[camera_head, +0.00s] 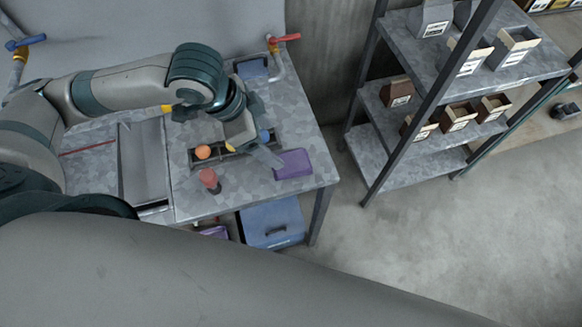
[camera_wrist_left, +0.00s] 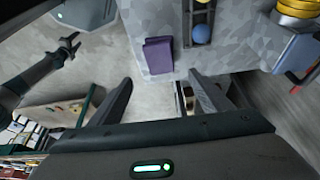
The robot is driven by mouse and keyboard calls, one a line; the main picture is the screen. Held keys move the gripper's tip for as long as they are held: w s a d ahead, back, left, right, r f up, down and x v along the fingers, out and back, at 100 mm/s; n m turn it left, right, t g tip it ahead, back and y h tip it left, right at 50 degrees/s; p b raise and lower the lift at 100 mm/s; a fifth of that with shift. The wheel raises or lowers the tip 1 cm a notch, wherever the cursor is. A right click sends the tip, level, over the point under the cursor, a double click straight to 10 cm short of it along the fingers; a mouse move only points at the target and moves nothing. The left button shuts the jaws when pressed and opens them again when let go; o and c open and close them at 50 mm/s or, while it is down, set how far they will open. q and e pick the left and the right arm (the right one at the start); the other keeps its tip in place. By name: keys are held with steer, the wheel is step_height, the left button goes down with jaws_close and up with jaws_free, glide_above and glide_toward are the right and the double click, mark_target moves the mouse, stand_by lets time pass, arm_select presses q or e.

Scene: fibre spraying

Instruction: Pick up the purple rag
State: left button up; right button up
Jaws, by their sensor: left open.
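The purple rag (camera_head: 293,164) lies folded flat on the grey workbench (camera_head: 318,160), near its right front corner in the head view. It also shows in the left wrist view (camera_wrist_left: 158,56), close to the bench edge. My left gripper (camera_head: 262,152) is above the bench, just left of the rag in the head view. In the left wrist view its fingers (camera_wrist_left: 161,78) are spread and empty, with the rag beyond the fingertips. What looks like my right gripper (camera_wrist_left: 65,46) is at the left of the wrist view, its fingers apart and empty.
An orange ball (camera_head: 203,152) and a blue ball (camera_head: 264,135) sit in a dark rack beside the rag. A red-topped cylinder (camera_head: 209,180) stands near the front edge. A blue box (camera_head: 271,224) is under the bench. A shelf with boxes (camera_head: 430,130) stands right, across open floor.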

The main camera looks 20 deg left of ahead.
arm_select(q)
steer(key=b, duration=0.6)
glide_toward(289, 162)
steer(key=shift+x, duration=0.75)
steer(key=shift+w+d+f+p, duration=0.15)
steer(key=shift+d+f+p, duration=0.05)
steer(key=shift+d+p, duration=0.2)
steer(key=shift+w+d+f, duration=0.1)
steer(key=shift+f, duration=0.5)
steer(key=shift+p+x, duration=0.55)
steer(key=shift+x, duration=1.4)
steer(key=shift+w+d+f, duration=0.1)
steer(key=shift+f, duration=0.55)
steer(key=shift+f+p, duration=0.25)
steer(key=shift+p, duration=0.2)
